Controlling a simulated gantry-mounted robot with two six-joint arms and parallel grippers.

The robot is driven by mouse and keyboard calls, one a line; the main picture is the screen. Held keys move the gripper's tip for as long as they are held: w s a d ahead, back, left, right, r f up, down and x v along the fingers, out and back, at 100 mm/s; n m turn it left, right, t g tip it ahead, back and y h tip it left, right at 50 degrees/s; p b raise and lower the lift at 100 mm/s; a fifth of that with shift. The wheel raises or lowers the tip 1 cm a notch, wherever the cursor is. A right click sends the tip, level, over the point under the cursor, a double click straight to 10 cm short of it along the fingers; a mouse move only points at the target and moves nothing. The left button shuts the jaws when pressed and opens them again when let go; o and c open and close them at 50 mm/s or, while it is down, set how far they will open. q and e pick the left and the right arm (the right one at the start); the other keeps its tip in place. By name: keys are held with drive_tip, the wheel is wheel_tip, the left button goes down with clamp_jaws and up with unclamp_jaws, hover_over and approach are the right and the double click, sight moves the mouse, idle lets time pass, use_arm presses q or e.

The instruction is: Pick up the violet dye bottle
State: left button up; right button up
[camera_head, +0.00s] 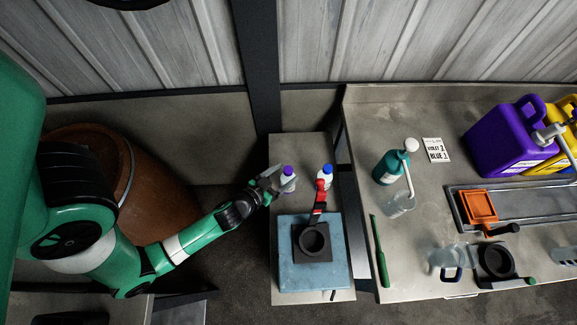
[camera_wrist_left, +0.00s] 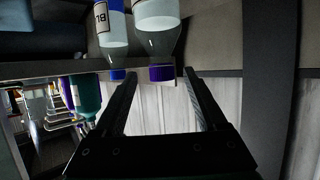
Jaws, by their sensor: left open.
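The violet dye bottle (camera_head: 288,178), small and clear with a violet cap, stands upright on the narrow bench. My left gripper (camera_head: 273,180) is open right beside it, on its left side. In the left wrist view, which is upside down, the violet-capped bottle (camera_wrist_left: 157,38) shows ahead, its cap in line with the gap between the open fingers of my left gripper (camera_wrist_left: 160,88). I see no contact, and the exact distance cannot be told. My right gripper is not in view.
A blue-capped bottle (camera_head: 326,178) stands close on the right; its label shows in the wrist view (camera_wrist_left: 112,30). A red-handled tool (camera_head: 318,200) and a blue plate (camera_head: 290,265) lie nearer the front. A teal pump bottle (camera_head: 388,168) stands on the larger bench.

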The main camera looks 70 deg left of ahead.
use_arm(q)
drive_tip(key=shift+w+a+f, duration=0.25)
drive_tip(key=shift+w+a, duration=0.05)
drive_tip(key=shift+w, duration=0.1)
drive_tip(key=x, duration=0.4)
drive_tip(key=shift+w+a+f+p, duration=0.2)
drive_tip(key=shift+w+p, duration=0.05)
drive_tip(key=shift+p, duration=0.05)
clamp_jaws()
idle(0.9)
